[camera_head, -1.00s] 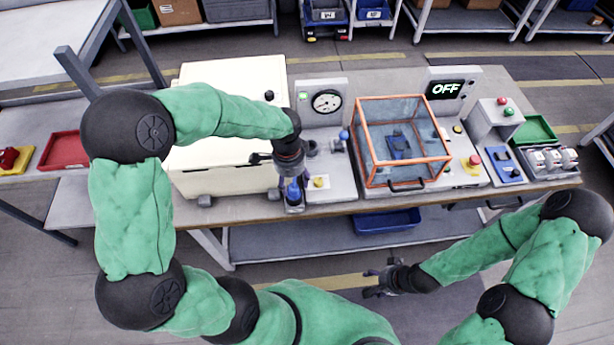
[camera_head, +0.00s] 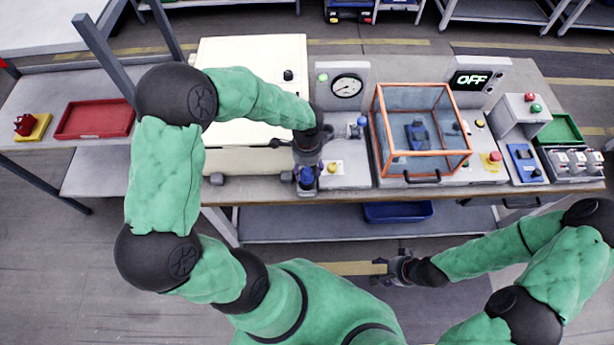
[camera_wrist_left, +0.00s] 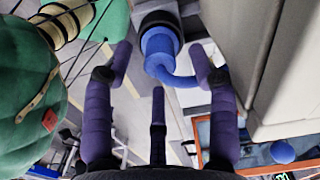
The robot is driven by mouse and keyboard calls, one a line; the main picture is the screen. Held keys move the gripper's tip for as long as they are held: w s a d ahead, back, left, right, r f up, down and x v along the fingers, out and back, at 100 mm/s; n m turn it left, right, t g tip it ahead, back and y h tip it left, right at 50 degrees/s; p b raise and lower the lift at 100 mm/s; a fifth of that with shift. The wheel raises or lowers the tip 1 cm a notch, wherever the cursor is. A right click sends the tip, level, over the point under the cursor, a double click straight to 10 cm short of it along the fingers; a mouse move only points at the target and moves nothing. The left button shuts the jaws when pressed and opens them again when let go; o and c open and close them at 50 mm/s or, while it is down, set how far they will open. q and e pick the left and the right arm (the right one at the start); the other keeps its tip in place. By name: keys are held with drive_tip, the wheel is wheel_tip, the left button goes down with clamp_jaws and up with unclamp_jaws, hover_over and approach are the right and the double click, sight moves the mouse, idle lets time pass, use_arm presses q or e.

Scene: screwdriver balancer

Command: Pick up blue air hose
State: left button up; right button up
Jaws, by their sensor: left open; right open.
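The blue air hose (camera_wrist_left: 160,48) has a thick blue end in a grey collar and a thin curved tail. It lies ahead of and between the spread purple fingers of my left gripper (camera_wrist_left: 160,68) in the left wrist view, with gaps on both sides. In the head view the blue hose (camera_head: 306,174) shows at the front edge of the bench, right below my left gripper (camera_head: 306,160), which partly hides it. My left gripper is open and holds nothing. My right gripper (camera_head: 388,268) is open and empty, low in front of the bench.
A cream cabinet (camera_head: 250,120) stands left of the hose. To the right are a gauge panel (camera_head: 345,90), an orange-framed clear box (camera_head: 421,130), and an OFF display (camera_head: 472,80). A red tray (camera_head: 95,119) lies at far left. Free floor lies in front of the bench.

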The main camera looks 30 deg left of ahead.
use_arm(q)
wheel_tip(320, 180, down, 3)
drive_tip(key=shift+r, duration=0.15)
clamp_jaws()
drive_tip(key=shift+r, duration=0.2)
